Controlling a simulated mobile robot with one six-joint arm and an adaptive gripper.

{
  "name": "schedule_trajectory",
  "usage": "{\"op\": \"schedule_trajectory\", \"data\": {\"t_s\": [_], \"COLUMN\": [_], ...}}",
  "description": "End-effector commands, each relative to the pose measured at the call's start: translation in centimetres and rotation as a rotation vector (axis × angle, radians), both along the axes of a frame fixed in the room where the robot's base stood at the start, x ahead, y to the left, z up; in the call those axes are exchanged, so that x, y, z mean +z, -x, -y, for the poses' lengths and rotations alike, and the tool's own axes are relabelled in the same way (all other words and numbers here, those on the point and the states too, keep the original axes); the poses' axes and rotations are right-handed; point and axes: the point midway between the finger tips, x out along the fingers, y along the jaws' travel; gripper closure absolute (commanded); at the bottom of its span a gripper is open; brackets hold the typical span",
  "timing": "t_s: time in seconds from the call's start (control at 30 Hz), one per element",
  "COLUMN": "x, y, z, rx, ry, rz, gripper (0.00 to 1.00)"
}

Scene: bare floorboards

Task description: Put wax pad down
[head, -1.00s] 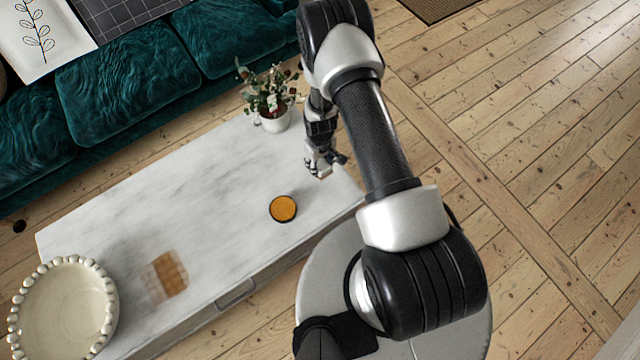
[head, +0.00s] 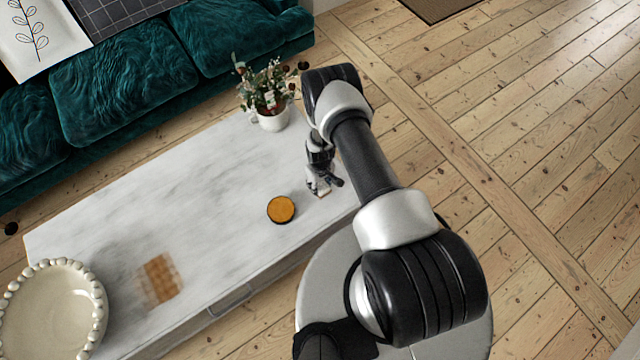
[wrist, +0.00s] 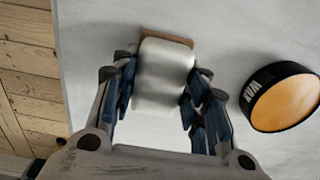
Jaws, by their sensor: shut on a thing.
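My gripper (head: 323,187) is low over the right end of the white marble-look table (head: 190,190). In the wrist view (wrist: 160,95) its fingers are shut on the wax pad (wrist: 163,75), a pale block with a brown edge on its far side. I cannot tell whether the pad touches the table. In the head view the pad is mostly hidden by the gripper. A round black wax tin (head: 281,209) with an orange top sits on the table just left of the gripper; in the wrist view it is at the right (wrist: 283,98), apart from the fingers.
A brown checkered patch (head: 160,279) and a cream bowl with a beaded rim (head: 100,318) are at the table's left end. A potted plant (head: 270,110) stands at its back right corner. A teal sofa (head: 130,75) is behind. The table's middle is clear.

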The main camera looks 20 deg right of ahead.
Motion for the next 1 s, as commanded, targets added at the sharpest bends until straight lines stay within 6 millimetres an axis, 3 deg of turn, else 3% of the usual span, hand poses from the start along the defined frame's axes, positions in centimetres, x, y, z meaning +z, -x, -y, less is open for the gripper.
{"op": "schedule_trajectory", "data": {"t_s": [0.37, 0.4, 0.5, 0.7, 1.0], "x": [-0.38, -0.34, -0.27, -0.26, -0.18], "y": [-0.1, -0.09, -0.08, -0.09, -0.1], "z": [0.0, 0.0, 0.0, 0.0, 0.0], "rx": [0.0, 0.0, 0.0, 0.0, 0.0], "ry": [0.0, 0.0, 0.0, 0.0, 0.0], "rz": [0.002, 0.001, 0.001, 0.001, 0.002], "gripper": [0.81, 0.58, 0.51, 0.39, 0.39]}}
